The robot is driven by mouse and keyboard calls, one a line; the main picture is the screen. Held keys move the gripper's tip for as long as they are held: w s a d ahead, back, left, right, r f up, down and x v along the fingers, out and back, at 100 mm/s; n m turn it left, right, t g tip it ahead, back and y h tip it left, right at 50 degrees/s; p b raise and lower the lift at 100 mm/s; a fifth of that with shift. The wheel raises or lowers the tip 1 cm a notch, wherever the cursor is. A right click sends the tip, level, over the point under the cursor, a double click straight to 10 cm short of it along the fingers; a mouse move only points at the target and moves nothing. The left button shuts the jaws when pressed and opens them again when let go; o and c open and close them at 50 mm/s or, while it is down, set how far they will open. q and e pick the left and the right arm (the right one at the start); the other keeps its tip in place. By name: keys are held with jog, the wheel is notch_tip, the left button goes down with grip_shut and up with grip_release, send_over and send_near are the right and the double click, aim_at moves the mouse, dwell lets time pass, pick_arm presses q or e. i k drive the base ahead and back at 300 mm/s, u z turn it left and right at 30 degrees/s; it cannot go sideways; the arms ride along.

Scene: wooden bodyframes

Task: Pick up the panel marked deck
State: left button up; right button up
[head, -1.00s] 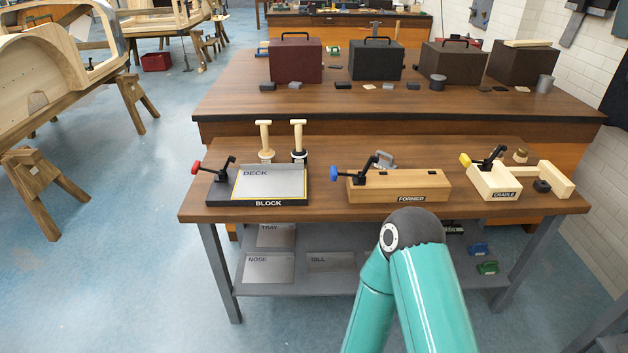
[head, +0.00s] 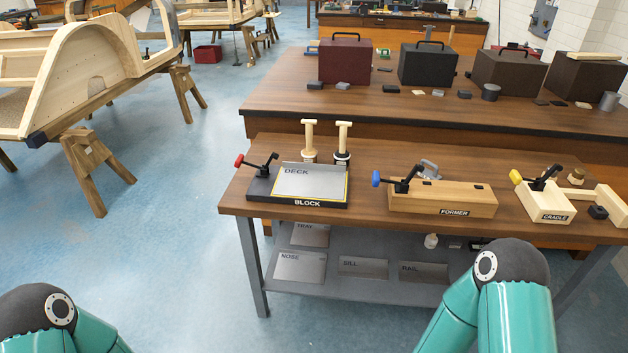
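The panel marked deck (head: 312,182) is a flat silver-grey sheet lying on the black block (head: 260,198), which is labelled BLOCK and stands at the left end of the near bench. A black clamp with a red knob (head: 240,160) is at the block's left side, close to the panel's left edge; I cannot tell whether it presses on the panel. Teal links of my two arms show at the bottom left and bottom right, well short of the bench. Neither of my grippers is in view.
Two pale-handled tools (head: 309,140) stand just behind the panel. The wooden former (head: 440,200) and the cradle (head: 545,203) stand farther right on the bench. More marked panels, such as nose (head: 300,267), lie on the lower shelf. Floor left of the bench is clear.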

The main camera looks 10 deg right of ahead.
aim_at(301, 179)
jog(key=i, duration=0.85)
jog(key=z, duration=0.05)
